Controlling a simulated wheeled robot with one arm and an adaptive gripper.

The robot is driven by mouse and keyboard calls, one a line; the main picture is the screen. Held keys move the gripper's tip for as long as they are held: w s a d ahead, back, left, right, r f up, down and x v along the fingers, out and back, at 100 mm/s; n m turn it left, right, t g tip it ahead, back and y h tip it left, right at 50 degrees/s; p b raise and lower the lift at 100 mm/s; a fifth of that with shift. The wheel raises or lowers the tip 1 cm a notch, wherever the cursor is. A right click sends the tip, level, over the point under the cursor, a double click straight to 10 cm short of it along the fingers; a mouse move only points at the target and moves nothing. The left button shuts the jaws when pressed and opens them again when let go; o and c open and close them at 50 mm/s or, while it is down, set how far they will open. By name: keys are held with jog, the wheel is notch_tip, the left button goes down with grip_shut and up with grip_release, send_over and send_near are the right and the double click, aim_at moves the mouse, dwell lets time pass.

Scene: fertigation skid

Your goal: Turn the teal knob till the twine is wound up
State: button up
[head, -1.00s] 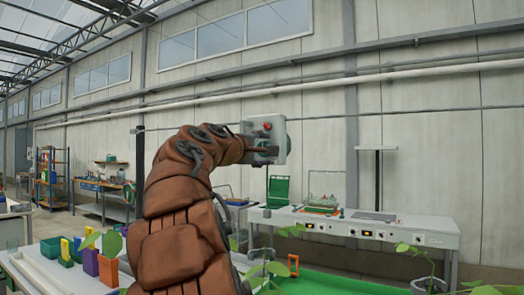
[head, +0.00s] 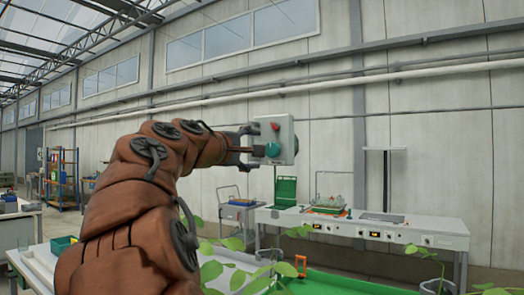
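A small light-grey box (head: 288,135) stands out in front of the far wall, with a red part (head: 275,126) near its top. The teal knob (head: 272,150) is on the side of the box facing my arm. My gripper (head: 260,148) reaches in from the left, its dark fingers right at the knob. I cannot tell whether they are closed on it or only beside it. I cannot make out the twine clearly.
Green leaves (head: 232,270) rise in the foreground. A trolley (head: 238,212) stands behind my gripper.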

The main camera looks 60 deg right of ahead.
jog(key=a, duration=0.3)
jog(key=shift+a, duration=0.2)
jog(key=shift+f, duration=0.1)
dwell(0.4)
jog(key=s+a+f+y+p, duration=0.1)
jog(key=a+f+y, duration=0.3)
jog(key=f, duration=0.6)
jog(key=s+a+f+t+y+p, duration=0.1)
jog(key=a+f+y+p, duration=0.3)
jog(key=f, duration=0.7)
jog(key=s+a+f+y+b, duration=0.1)
jog(key=a+f+y, duration=0.3)
jog(key=f, duration=0.6)
jog(key=s+a+f+g+y, duration=0.1)
jog(key=s+a+f+y, duration=0.1)
jog(key=s+a+f, duration=0.3)
jog(key=s+a+f+g+y+p, duration=0.1)
jog(key=s+a+f, duration=0.4)
jog(key=a, duration=0.5)
jog(key=s+a+f+g+y+p, duration=0.1)
jog(key=s+a+f+y, duration=0.2)
jog(key=s+a+f, duration=0.2)
jog(key=a+f, duration=0.2)
jog(key=a, duration=0.1)
jog(key=shift+s+a, duration=0.2)
jog(key=shift+s, duration=0.05)
